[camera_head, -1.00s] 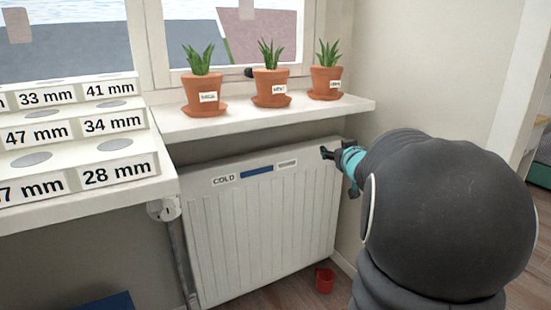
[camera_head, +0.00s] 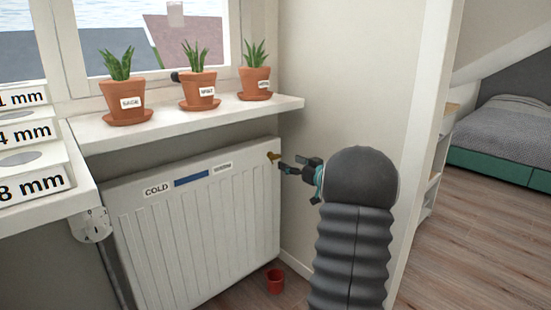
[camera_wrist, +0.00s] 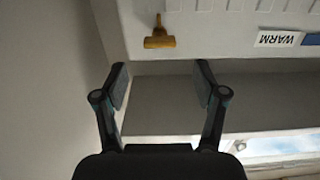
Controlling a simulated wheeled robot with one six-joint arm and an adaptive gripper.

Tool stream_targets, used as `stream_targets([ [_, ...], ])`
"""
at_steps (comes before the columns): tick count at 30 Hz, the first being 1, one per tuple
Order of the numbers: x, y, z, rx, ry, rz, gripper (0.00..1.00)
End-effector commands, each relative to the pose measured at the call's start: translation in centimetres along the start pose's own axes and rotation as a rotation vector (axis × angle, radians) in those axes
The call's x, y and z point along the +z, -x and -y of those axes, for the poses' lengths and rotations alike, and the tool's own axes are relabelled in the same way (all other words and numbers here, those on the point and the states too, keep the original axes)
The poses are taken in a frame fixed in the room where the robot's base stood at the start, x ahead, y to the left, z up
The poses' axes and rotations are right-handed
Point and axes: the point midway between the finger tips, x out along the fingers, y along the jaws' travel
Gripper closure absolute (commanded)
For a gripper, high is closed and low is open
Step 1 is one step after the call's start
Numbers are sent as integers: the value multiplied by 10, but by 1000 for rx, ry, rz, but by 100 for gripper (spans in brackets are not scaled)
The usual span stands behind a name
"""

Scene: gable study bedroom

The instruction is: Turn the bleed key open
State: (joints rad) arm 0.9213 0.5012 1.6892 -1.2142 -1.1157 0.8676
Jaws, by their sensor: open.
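The brass bleed key (camera_head: 273,156) sits at the upper right end of the white radiator (camera_head: 190,225). In the wrist view the bleed key (camera_wrist: 159,38) shows its wide bar and thin stem against the radiator panel. My gripper (camera_head: 284,167) is close to the right of the key in the head view. In the wrist view my gripper (camera_wrist: 160,78) has its fingers apart, with the key beyond the fingertips and roughly centred between them. Nothing is between the fingers.
The windowsill (camera_head: 190,122) with several potted plants juts out above the radiator. The radiator carries a COLD label (camera_head: 157,190) and a WARM label (camera_wrist: 279,39). The wall (camera_head: 345,110) is close on the right.

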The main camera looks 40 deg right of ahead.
Motion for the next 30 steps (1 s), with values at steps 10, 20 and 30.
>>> stream_targets([
  [10,1,-61,1,-1,0,0,29],
  [20,0,-82,0,1,-1,0,29],
  [30,0,-82,0,1,0,0,57],
])
